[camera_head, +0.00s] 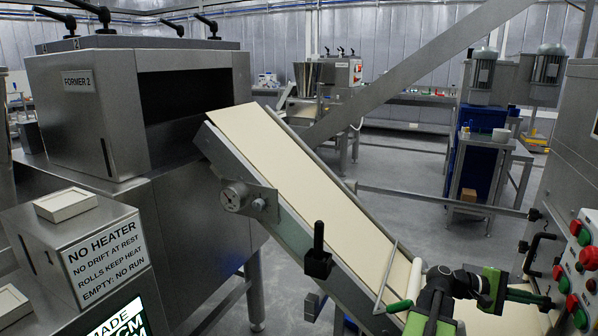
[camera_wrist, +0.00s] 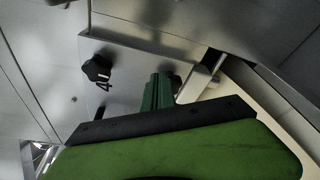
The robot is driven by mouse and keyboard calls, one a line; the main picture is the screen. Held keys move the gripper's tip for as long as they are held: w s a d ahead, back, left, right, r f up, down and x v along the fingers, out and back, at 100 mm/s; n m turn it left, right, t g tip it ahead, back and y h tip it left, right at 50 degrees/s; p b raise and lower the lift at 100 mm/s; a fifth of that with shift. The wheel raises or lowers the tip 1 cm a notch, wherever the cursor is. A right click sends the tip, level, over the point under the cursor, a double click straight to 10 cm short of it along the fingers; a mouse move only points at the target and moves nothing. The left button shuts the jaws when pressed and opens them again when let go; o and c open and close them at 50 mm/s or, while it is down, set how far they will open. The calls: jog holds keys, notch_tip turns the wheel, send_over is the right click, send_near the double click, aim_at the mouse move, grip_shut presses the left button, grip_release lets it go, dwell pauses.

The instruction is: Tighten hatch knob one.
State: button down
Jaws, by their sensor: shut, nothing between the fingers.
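In the wrist view a black lobed knob (camera_wrist: 97,67) sits on a bare metal plate (camera_wrist: 125,55), with a dark mark like a 4 beside it. A second dark knob (camera_wrist: 176,82) shows just right of my fingertips, partly hidden behind them. I cannot tell which one is hatch knob one. My gripper (camera_wrist: 158,78) is shut and empty, its green fingers pointing at the plate close to the second knob. I cannot tell whether they touch it. In the head view my gripper (camera_head: 542,300) is at the lower right, beside the steel cabinet.
The steel cabinet (camera_head: 578,120) carries red and green buttons (camera_head: 574,302) and a black handle (camera_head: 541,246) near my arm. A sloping cream conveyor (camera_head: 300,190) runs up to the FORMER 2 machine (camera_head: 85,110). A metal bracket (camera_wrist: 205,75) stands right of my fingers.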

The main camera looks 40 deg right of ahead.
jog(key=shift+x, duration=0.9)
jog(key=shift+s+a+r, duration=0.1)
jog(key=shift+s+a, duration=0.05)
jog(key=shift+a+f+b, duration=0.15)
jog(key=shift+f+b, duration=0.25)
jog(key=shift+f, duration=0.05)
jog(key=shift+s+a+f, duration=0.1)
jog(key=shift+a+f, duration=0.05)
jog(key=shift+f, duration=0.05)
jog(key=shift+r, duration=0.1)
jog(key=shift+s+a+r, duration=0.15)
jog(key=shift+a, duration=0.15)
jog(key=w+a, duration=0.2)
jog(key=w, duration=0.3)
jog(key=shift+w+a, duration=0.25)
